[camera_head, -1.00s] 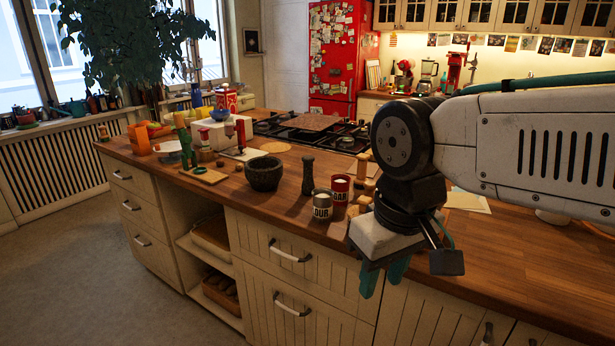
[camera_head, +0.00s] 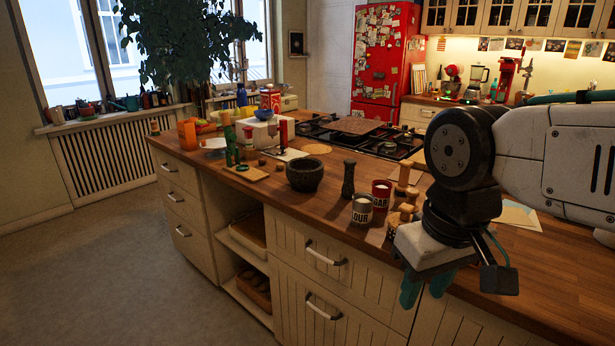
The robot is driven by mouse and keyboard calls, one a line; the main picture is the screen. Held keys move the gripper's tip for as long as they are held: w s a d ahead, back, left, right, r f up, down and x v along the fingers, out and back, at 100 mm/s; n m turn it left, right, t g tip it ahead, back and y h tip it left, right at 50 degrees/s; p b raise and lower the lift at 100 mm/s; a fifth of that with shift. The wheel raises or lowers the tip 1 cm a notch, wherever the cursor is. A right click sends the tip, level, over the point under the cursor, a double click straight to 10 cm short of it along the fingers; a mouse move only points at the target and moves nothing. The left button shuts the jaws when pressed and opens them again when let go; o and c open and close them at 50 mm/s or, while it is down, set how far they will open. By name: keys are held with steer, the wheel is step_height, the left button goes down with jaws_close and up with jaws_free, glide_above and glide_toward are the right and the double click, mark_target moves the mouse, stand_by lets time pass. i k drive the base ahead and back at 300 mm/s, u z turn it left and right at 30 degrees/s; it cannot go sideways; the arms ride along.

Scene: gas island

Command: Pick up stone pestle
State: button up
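The dark grey stone pestle (camera_head: 348,179) stands upright on the wooden island counter, just right of the dark stone mortar (camera_head: 304,174). My gripper (camera_head: 424,284) hangs at the right, in front of the counter's front edge, with its teal fingers pointing down. It is to the right of the pestle and apart from it. The two fingers show side by side, partly hidden by the gripper's pale body, and I cannot tell how far apart their tips are.
A flour tin (camera_head: 362,209) and a red sugar tin (camera_head: 381,193) stand right of the pestle, with wooden items (camera_head: 403,215) beside them. A gas hob (camera_head: 365,136) lies behind. Left are a cutting board (camera_head: 246,172) and bottles. Open floor (camera_head: 130,260) lies at left.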

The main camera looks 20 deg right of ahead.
mark_target(348, 190)
steer(key=u, duration=1.4)
steer(key=i, duration=1.8)
steer(key=z, duration=3.25)
steer(key=i, duration=0.5)
steer(key=z, duration=0.1)
